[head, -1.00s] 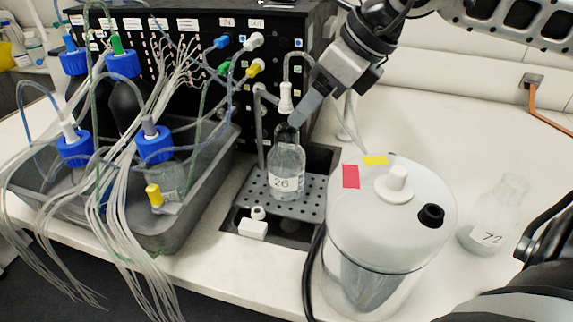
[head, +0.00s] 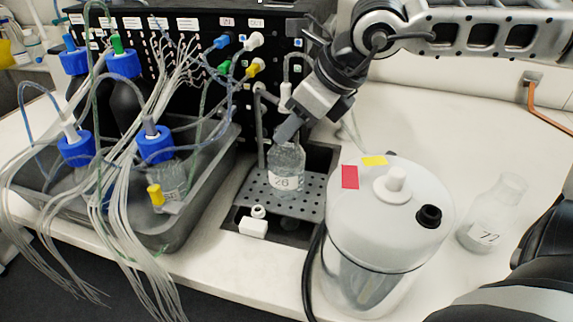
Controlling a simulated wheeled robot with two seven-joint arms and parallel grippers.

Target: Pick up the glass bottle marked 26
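The clear glass bottle marked 26 (head: 287,172) stands upright on the perforated grey tray (head: 308,205), in front of the black instrument. Its label faces me. My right gripper (head: 288,132) reaches down from the upper right, with its fingers at the bottle's neck. The fingers hide the neck and mouth, and I cannot tell whether they are closed on the glass. Another clear glass bottle, marked 72 (head: 487,222), stands on the bench at the right. My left gripper is not in view.
A white-lidded container (head: 385,240) stands close to the right of the tray. A grey bin (head: 205,190) with blue-capped bottles and many tubes is at the left. The black instrument (head: 180,60) stands behind. The bench at the back right is clear.

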